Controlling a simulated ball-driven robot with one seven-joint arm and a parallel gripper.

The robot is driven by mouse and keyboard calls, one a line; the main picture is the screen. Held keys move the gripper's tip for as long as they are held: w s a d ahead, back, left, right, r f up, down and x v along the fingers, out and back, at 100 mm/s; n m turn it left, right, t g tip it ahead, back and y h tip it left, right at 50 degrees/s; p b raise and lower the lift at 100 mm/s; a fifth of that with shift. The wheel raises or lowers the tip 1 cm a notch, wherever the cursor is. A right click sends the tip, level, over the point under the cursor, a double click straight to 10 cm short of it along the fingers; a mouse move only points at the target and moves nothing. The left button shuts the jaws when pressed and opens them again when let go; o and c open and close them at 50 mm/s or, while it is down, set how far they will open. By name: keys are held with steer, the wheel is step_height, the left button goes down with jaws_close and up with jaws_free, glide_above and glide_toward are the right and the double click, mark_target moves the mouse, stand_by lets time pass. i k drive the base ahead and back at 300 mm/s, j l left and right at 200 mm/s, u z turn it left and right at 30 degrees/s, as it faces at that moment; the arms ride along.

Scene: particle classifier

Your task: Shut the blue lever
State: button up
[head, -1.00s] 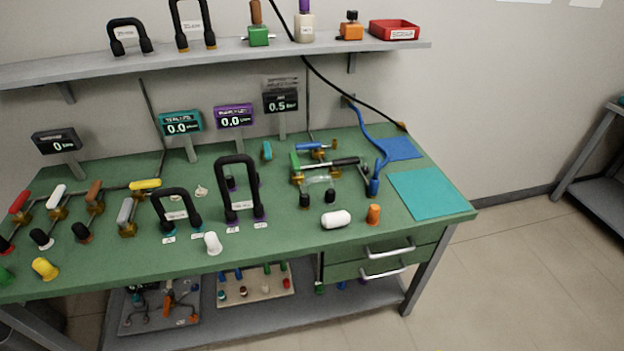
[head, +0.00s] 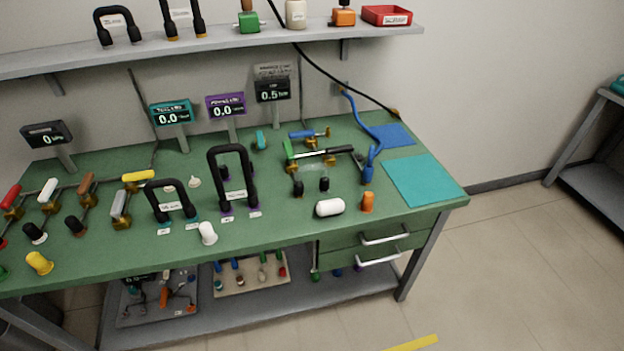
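The blue lever (head: 301,134) lies level on a brass valve toward the back right of the green bench (head: 270,232), left of the blue mat. Its handle points left and lies roughly along the pipe direction. A green lever (head: 288,150) sits on the pipework just in front of it, angled upright. A teal handle (head: 260,140) stands to its left. My gripper is not in view, so its state is hidden.
Black loop handles (head: 232,146) stand mid-bench. Open floor (head: 500,260) lies to the right.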

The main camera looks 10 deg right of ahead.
mark_target(310, 134)
steer(key=i+u, duration=0.25)
steer(key=i, duration=0.3)
steer(key=i+l+u, duration=0.3)
steer(key=i, duration=0.3)
steer(key=j, duration=0.1)
